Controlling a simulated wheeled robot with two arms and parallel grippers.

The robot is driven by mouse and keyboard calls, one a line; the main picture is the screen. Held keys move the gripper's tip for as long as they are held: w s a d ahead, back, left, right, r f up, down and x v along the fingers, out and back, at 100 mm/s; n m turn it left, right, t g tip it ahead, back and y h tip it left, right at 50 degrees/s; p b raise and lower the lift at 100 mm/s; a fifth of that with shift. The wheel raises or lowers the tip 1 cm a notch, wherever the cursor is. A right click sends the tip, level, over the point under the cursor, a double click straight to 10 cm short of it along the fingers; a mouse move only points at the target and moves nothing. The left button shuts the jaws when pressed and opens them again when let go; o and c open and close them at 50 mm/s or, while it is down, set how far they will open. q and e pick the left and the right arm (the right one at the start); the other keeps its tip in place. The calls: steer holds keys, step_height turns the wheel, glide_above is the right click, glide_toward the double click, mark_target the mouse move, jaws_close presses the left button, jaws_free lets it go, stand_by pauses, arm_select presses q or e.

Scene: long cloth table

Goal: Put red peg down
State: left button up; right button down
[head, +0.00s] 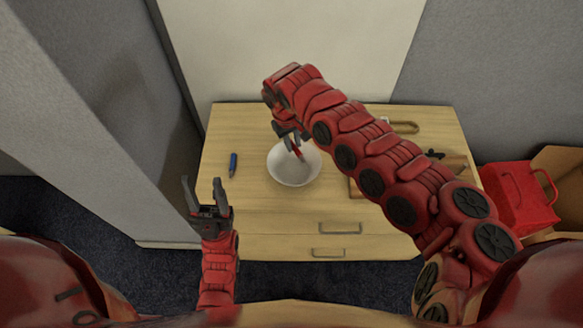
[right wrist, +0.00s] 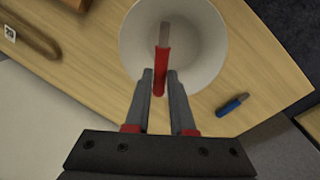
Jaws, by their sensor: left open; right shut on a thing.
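My right gripper (head: 291,143) is shut on the red peg (head: 298,151) above the white bowl (head: 293,178). In the right wrist view, the peg (right wrist: 161,66) has a red body and a grey tip. It sticks out between the fingertips (right wrist: 160,78) and overlaps the inside of the bowl (right wrist: 200,62). I cannot tell whether the peg touches the bowl. No other thing shows inside the bowl. My left gripper (head: 202,186) is open and empty in front of the table's left part, its fingers pointing up.
A blue peg (head: 233,165) lies left of the bowl on the wooden table (head: 250,210). My right arm covers much of the table's right half, with several items partly hidden. A red container (head: 520,197) stands at the right. The front left surface is clear.

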steer(key=p, duration=0.2)
glide_above(292, 168)
steer(key=shift+n, duration=0.3)
steer(key=f, duration=0.6)
steer(key=shift+s+a, duration=0.15)
steer(key=shift+a, duration=0.05)
steer(key=shift+a+f, duration=0.15)
steer(key=shift+f, duration=2.15)
steer(key=shift+b, duration=0.3)
steer(key=shift+f, duration=0.1)
steer(key=c, duration=0.8)
jaws_free()
steer(key=shift+o, duration=0.2)
